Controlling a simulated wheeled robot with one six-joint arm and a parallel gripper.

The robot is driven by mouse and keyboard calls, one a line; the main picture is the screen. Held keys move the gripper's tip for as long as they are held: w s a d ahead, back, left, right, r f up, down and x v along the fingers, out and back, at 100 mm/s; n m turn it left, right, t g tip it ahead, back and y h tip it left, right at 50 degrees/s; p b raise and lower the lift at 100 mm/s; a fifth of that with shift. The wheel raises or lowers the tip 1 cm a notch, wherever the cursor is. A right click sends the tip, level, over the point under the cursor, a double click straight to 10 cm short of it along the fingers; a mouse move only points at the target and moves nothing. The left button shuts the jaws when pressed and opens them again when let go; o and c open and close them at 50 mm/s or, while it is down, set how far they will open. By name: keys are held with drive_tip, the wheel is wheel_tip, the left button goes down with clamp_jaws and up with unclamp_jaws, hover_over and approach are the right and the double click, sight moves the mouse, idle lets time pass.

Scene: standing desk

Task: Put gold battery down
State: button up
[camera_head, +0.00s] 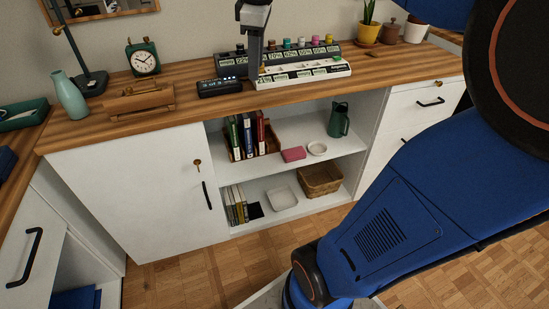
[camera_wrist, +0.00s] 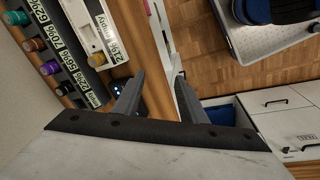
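An orange-brown cap (camera_wrist: 33,45) shows there. I cannot tell which battery is the gold one.
A small dark digital clock (camera_head: 220,87) sits left of my gripper. A wooden box (camera_head: 140,102), a green clock (camera_head: 143,58) and a vase (camera_head: 70,96) stand further left. Potted plants (camera_head: 368,33) stand right. The wooden counter (camera_head: 390,70) is mostly bare right of the unit.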

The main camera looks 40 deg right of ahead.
drive_tip(key=s+a+f+m+t, duration=0.1)
drive_tip(key=s+a+f+m, duration=0.2)
drive_tip(key=s+f, duration=0.5)
drive_tip(key=s+a+f+m+t, duration=0.1)
drive_tip(key=s+a+f+m, duration=0.2)
drive_tip(key=s+f+m, duration=0.3)
drive_tip(key=s+f, duration=0.3)
drive_tip(key=shift+s+a+f+m+t, duration=0.25)
drive_tip(key=shift+a+f+m+t, duration=0.05)
drive_tip(key=shift+a+f+t, duration=0.1)
